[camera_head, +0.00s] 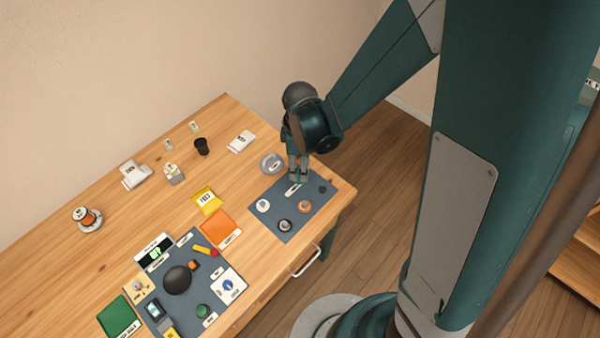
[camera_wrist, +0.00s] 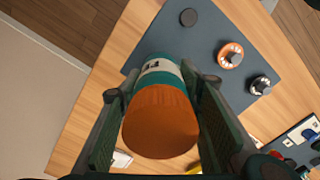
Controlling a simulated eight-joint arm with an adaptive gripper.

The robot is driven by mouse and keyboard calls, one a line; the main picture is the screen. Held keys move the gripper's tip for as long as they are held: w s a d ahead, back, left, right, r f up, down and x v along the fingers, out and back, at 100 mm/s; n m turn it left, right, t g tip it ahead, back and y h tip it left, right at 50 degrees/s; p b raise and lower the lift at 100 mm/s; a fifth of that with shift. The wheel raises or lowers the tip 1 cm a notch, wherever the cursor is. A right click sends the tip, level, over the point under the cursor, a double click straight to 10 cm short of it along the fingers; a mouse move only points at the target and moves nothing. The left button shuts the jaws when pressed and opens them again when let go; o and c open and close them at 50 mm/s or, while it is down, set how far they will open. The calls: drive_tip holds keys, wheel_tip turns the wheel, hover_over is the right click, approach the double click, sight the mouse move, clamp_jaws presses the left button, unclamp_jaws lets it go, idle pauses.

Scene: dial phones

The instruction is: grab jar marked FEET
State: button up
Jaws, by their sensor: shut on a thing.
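In the wrist view a jar (camera_wrist: 160,115) with a wide orange lid and a teal body stands between my fingers. Its white label is turned partly away; dark letters show, but I cannot read the whole word. My gripper (camera_wrist: 161,85) is shut on this jar, one finger on each side. In the head view my gripper (camera_head: 298,172) points down over the back part of a blue-grey mat (camera_head: 268,188). The jar is mostly hidden there by the fingers, and I cannot tell whether it touches the mat.
Several small round things sit on the mat, among them an orange one (camera_head: 305,207), a white one (camera_head: 263,205) and a dark one (camera_head: 285,224). A grey round dish (camera_head: 271,162) is close left of my gripper. A second crowded mat (camera_head: 210,270) lies nearer. The table's right edge is close.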

drive_tip(key=shift+r, duration=0.2)
drive_tip(key=shift+r+p, duration=0.7)
drive_tip(key=shift+r, duration=4.1)
